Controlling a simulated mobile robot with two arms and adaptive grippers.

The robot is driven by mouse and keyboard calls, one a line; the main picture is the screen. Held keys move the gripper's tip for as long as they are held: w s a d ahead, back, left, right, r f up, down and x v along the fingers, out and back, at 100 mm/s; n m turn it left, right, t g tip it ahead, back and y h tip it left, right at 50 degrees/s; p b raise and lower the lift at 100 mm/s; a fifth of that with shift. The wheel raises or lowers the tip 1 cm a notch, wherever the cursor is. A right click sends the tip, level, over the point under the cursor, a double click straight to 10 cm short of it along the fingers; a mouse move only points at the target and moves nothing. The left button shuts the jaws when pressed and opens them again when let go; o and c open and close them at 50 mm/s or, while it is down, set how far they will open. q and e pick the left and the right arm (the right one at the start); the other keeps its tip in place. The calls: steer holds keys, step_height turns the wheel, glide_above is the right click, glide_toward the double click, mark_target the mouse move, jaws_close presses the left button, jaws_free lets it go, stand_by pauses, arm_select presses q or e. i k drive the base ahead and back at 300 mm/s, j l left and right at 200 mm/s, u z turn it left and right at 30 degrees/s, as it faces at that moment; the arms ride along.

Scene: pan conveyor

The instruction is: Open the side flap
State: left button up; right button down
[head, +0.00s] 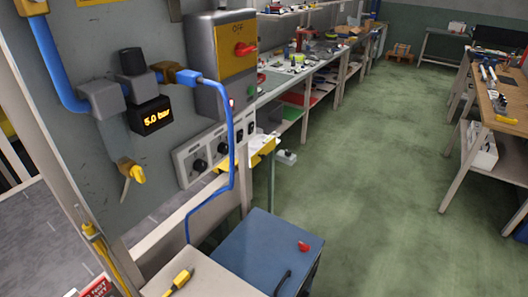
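Neither of my grippers shows in the head view. I cannot tell for certain which part is the side flap. A blue panel or box top (250,250) lies at the bottom centre. It has a red knob (303,246) and a black curved handle (283,281) near its right side. The panel appears closed, though its lower edge is cut off by the frame.
A grey upright panel at left carries a pressure display (152,116) reading 5.0 bar, a yellow valve handle (137,174), a red switch (245,49) and a blue hose (232,150). A yellow-handled tool (180,280) lies on a pale surface. Green floor (385,170) is clear.

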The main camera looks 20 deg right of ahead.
mark_target(261, 154)
steer(key=u, duration=0.5)
steer(key=l+u, duration=0.6)
steer(key=l, duration=0.2)
steer(key=k+l+u, duration=0.15)
steer(key=l+u, duration=0.15)
steer(key=k+l+u, duration=0.15)
steer(key=l+u, duration=0.15)
steer(key=l, duration=0.15)
